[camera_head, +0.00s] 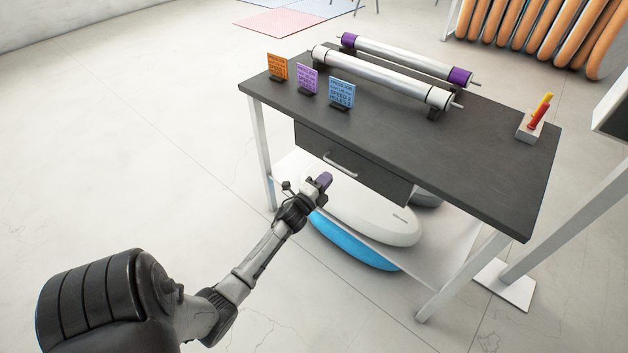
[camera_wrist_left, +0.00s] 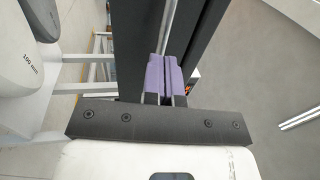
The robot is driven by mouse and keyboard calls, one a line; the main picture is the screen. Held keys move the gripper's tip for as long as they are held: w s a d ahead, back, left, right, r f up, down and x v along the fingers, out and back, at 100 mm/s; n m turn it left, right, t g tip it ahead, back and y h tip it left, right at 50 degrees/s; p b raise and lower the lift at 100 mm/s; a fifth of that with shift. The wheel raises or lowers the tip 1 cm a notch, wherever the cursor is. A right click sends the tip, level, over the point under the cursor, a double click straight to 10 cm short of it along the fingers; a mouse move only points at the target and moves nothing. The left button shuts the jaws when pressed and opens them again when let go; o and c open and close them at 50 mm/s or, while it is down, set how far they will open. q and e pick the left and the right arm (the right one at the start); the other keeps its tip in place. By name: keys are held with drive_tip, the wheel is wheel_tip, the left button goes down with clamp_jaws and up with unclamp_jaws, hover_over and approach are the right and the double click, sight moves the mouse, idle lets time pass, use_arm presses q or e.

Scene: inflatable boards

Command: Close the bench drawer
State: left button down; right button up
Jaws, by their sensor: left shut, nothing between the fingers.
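The bench drawer (camera_head: 380,180) has a dark front with a pale bar handle (camera_head: 340,163) and sits under the dark bench top (camera_head: 470,165). The front lies close under the bench's near edge; I cannot tell whether a small gap is left. My left gripper (camera_head: 323,180) has purple fingers and is in front of the drawer, just below the handle in the head view. Its fingers also show in the left wrist view (camera_wrist_left: 165,75), pressed together and empty, with dark bench panels beyond them. I cannot tell whether they touch the drawer. My right gripper is not in view.
White and blue inflatable boards (camera_head: 365,210) lie on the bench's lower shelf (camera_head: 440,255). On top are two rollers (camera_head: 385,75), three small signs (camera_head: 308,80) and a holder (camera_head: 531,126) with red and yellow tools. The floor left of the bench is clear.

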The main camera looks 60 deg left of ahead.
use_arm(q)
drive_tip(key=p+v, duration=0.2)
drive_tip(key=v, duration=0.8)
drive_tip(key=shift+s+d, duration=0.15)
drive_tip(key=shift+s, duration=0.15)
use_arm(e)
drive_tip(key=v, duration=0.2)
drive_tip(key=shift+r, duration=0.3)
use_arm(q)
drive_tip(key=shift+w, duration=0.1)
